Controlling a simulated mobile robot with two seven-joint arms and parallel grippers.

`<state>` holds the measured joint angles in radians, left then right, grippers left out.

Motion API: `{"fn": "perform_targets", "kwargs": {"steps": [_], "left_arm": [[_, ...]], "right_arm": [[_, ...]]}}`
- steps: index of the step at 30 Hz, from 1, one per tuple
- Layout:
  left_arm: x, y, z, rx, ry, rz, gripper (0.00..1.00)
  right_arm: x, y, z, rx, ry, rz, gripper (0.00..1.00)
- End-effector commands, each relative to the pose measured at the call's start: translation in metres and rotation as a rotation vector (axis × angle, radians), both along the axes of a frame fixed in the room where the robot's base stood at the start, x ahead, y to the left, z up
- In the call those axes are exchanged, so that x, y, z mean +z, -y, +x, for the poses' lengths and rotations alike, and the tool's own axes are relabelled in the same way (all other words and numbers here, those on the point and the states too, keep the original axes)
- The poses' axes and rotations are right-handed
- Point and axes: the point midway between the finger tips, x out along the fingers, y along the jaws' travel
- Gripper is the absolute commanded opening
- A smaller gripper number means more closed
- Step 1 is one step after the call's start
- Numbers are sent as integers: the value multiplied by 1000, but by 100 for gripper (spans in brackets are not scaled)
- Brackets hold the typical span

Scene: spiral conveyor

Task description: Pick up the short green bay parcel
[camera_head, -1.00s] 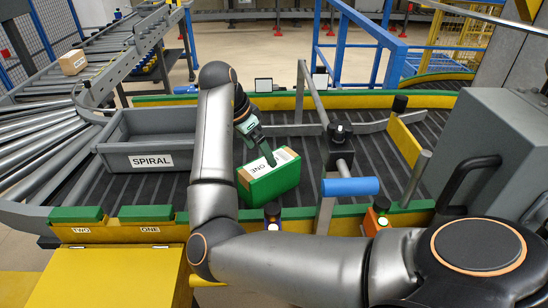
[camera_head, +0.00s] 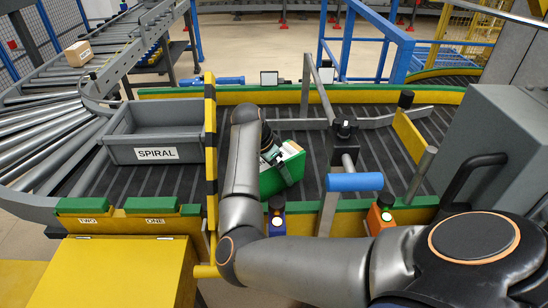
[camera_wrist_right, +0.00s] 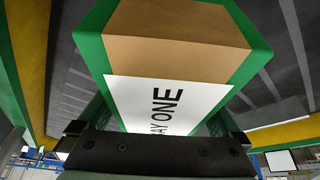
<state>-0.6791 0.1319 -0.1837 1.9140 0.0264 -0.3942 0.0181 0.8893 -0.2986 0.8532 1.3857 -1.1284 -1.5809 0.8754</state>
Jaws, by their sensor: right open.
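The green parcel (camera_head: 283,178) stands on the dark conveyor, partly covered by my right arm. In the right wrist view it (camera_wrist_right: 180,45) fills the middle, with green sides, a brown face and a white label reading "AY ONE", the first letter hidden. My right gripper (camera_head: 272,156) is open at the parcel's upper left. In the wrist view the jaws (camera_wrist_right: 157,135) are spread, with the parcel's near end between or just beyond them; I cannot tell if they touch it. My left gripper is not in view.
A grey SPIRAL tray (camera_head: 117,128) sits left on the belt. A yellow-black striped bar (camera_head: 210,140) stands between it and my arm. A post with a blue handle (camera_head: 354,182) is right of the parcel. A small brown box (camera_head: 77,52) is on the far-left rollers.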

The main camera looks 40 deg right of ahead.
Motion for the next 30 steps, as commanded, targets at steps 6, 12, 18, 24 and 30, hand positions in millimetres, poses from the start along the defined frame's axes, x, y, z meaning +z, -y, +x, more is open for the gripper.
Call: {"fn": "perform_targets", "kwargs": {"steps": [6,12,18,24,30], "left_arm": [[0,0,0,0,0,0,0],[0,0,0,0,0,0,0],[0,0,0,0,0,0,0],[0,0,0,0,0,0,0],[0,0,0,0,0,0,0]], "right_arm": [[-3,1,0,-1,1,0,100],[-3,1,0,-1,1,0,84],[-3,1,0,-1,1,0,62],[-3,1,0,-1,1,0,39],[-3,1,0,-1,1,0,17]]}}
